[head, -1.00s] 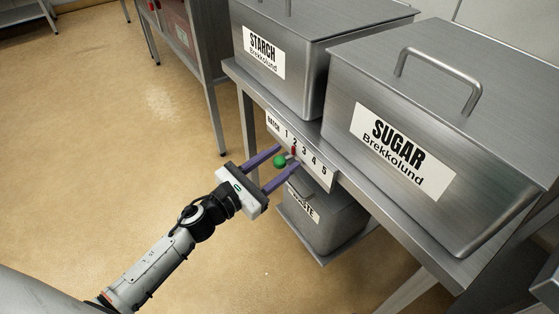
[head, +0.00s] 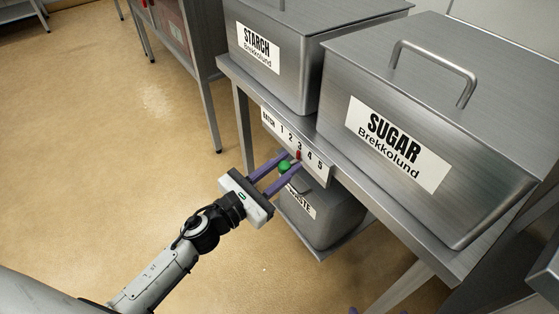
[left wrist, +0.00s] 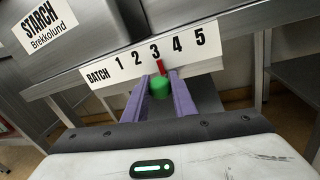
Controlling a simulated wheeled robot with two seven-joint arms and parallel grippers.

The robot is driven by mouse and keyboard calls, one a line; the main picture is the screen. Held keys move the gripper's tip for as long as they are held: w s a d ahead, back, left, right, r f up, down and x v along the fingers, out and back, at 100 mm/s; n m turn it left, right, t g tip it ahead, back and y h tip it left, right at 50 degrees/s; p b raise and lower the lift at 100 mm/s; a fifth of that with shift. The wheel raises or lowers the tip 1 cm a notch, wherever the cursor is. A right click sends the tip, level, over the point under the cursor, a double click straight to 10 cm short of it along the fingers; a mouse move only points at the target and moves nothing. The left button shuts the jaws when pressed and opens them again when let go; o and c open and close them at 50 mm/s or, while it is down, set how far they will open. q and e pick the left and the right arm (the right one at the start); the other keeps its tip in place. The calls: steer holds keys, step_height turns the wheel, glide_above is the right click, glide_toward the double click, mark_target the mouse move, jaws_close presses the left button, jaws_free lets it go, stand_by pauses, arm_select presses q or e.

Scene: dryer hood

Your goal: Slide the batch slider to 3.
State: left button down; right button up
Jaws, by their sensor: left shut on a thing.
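The batch slider has a green knob (head: 285,167) and a red pointer (head: 298,155) on the front edge of the shelf. Its white scale (head: 312,163) reads BATCH 1 to 5. The pointer stands just below the 3; in the left wrist view the red pointer (left wrist: 161,67) sits slightly right of the 3's middle. My left gripper (head: 288,162) is shut on the green knob, with a purple finger on each side; the knob also shows in the left wrist view (left wrist: 160,88). Two separated purple tips of my right gripper (head: 378,311) show at the bottom edge.
Metal bins labelled STARCH (head: 290,75) and SUGAR (head: 450,85) stand on the shelf above the scale. A WASTE bin (head: 335,212) stands below, close under my left gripper. The floor (head: 100,150) to the left is clear.

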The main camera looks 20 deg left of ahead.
arm_select(q)
steer(key=c, duration=1.5)
jaws_free()
steer(key=shift+o, duration=0.2)
steer(key=shift+a, duration=0.1)
steer(key=v, duration=1)
steer(key=shift+s+b, duration=0.15)
steer(key=shift+b, duration=0.15)
arm_select(e)
steer(key=shift+w+a+r, duration=0.1)
steer(key=shift+f, duration=0.2)
